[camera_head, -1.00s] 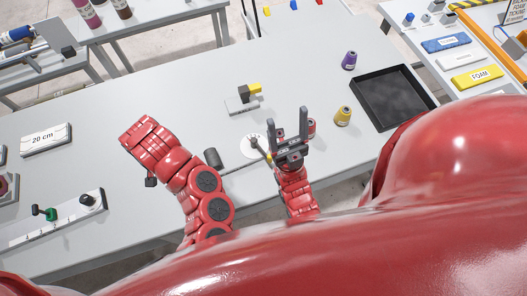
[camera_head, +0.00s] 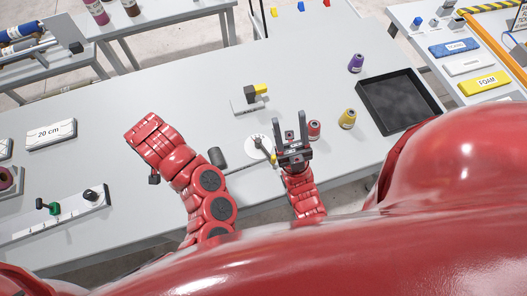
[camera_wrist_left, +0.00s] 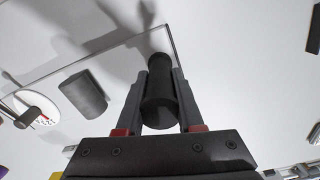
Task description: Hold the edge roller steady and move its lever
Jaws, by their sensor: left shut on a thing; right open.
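The edge roller shows a dark grey cylinder (camera_head: 217,157) and a white round dial (camera_head: 258,146) with a lever ending in a yellow tip (camera_head: 274,159). In the left wrist view its grey cylinder (camera_wrist_left: 84,94) and dial (camera_wrist_left: 36,110) are at the left. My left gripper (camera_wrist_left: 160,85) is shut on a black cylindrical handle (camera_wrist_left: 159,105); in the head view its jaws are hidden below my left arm. My right gripper (camera_head: 289,118) is open, fingers pointing away, just right of the lever. Nothing is between its fingers; I cannot tell if it touches the lever.
Red (camera_head: 314,130), yellow (camera_head: 347,119) and purple (camera_head: 356,62) spools stand right of my right gripper, by a black tray (camera_head: 398,103). A block with a yellow part (camera_head: 250,98) lies behind the dial. A lever panel (camera_head: 55,217) is at left. The table's middle left is clear.

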